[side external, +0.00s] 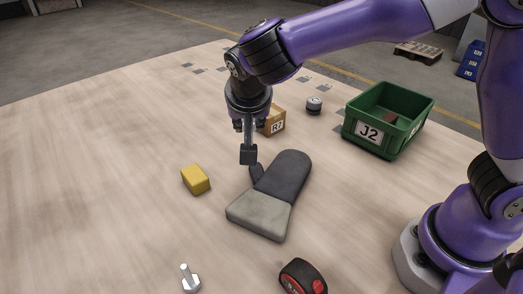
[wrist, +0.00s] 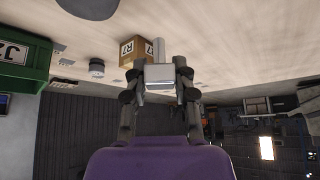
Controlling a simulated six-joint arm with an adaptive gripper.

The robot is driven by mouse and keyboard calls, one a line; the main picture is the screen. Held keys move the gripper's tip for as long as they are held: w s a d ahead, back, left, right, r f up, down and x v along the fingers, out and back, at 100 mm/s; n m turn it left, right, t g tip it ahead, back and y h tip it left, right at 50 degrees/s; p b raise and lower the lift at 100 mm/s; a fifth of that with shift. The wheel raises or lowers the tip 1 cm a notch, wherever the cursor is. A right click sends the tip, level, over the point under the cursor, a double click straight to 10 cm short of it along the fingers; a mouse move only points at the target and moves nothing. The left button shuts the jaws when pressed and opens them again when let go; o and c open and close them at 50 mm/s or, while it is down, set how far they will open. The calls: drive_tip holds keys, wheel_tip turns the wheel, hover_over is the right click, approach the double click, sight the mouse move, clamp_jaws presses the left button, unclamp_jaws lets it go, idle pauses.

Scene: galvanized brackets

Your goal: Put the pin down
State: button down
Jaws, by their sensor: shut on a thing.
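My gripper (side external: 248,152) points down in the side view, above the table near the thumb of a dark oven mitt. In the wrist view my gripper (wrist: 160,72) is shut on the pin (wrist: 160,77), which shows as a light grey blocky part between the fingers with a narrower shaft beyond it. In the side view a grey rod and dark block show at the gripper's tip, but I cannot tell pin from fingers there. The gap to the mitt or table is unclear.
The grey mitt (side external: 271,195) lies under and right of the gripper. A yellow block (side external: 195,180), a bolt-like metal part (side external: 187,280) and a black-red round object (side external: 301,278) lie nearer. An R7 box (side external: 276,121), grey cylinder (side external: 314,105) and green J2 bin (side external: 408,135) stand behind. The left table is clear.

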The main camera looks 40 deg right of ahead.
drive_tip(key=s+d+m+g+h, duration=0.25)
drive_tip(key=s+d+m, duration=0.35)
drive_tip(key=d, duration=0.5)
drive_tip(key=shift+y, duration=0.25)
drive_tip(key=d+f, duration=0.2)
drive_tip(key=d, duration=0.1)
drive_tip(key=w+d+f, duration=0.1)
drive_tip(key=d+f, duration=0.1)
drive_tip(key=d, duration=0.2)
drive_tip(key=w+d+f, duration=0.1)
drive_tip(key=d+f, duration=0.1)
drive_tip(key=d, duration=0.1)
drive_tip(key=shift+d, duration=0.25)
drive_tip(key=shift+w+d+f, duration=0.1)
drive_tip(key=shift+d+f, duration=0.1)
drive_tip(key=shift+f, duration=1.95)
drive_tip(key=shift+f, duration=0.15)
drive_tip(key=c, duration=0.7)
unclamp_jaws()
